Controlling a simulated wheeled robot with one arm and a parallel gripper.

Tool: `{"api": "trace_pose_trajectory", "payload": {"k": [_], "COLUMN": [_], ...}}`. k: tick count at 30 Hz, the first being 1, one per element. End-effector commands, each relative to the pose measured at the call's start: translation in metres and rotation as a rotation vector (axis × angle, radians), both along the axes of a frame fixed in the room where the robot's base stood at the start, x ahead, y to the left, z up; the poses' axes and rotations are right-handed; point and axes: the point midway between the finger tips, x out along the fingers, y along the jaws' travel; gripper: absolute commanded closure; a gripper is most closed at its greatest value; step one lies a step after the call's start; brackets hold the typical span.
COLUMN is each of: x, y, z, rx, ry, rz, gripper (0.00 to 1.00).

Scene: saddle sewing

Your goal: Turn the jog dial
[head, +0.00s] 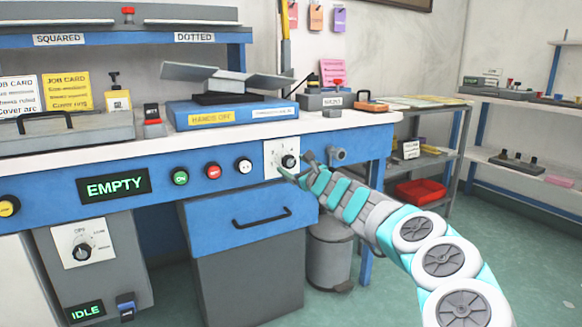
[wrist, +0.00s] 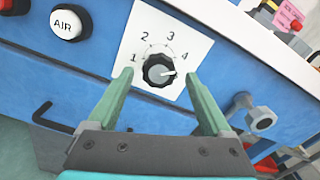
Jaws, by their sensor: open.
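The jog dial is a black ribbed knob (wrist: 159,70) on a white plate (wrist: 186,48) marked 1 to 4, set in the blue front panel. Its white pointer line points right, close to the 4. In the head view the knob (head: 289,161) sits at the right of the panel's button row. My gripper (wrist: 158,80) is open, with one green finger to each side of the knob in the wrist view. I cannot tell whether either finger touches it. In the head view my gripper (head: 296,165) is right at the plate.
A white AIR button (wrist: 67,24) is left of the dial, and a grey knob fitting (wrist: 262,118) sticks out at its right. Green (head: 180,177) and red (head: 213,170) buttons and an EMPTY display (head: 113,186) are further left. A drawer handle (head: 262,217) projects below.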

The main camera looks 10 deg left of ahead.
Motion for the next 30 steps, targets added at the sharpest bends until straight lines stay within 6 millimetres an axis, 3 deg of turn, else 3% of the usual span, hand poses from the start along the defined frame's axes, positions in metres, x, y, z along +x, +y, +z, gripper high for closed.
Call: {"api": "trace_pose_trajectory", "payload": {"k": [16,30], "x": [-0.039,-0.044], "y": [-0.025,-0.029], "z": [-0.003,-0.001], "rx": [0.003,-0.001], "ry": [0.001,0.001], "rz": [0.004,0.003], "gripper": [0.16,0.16]}}
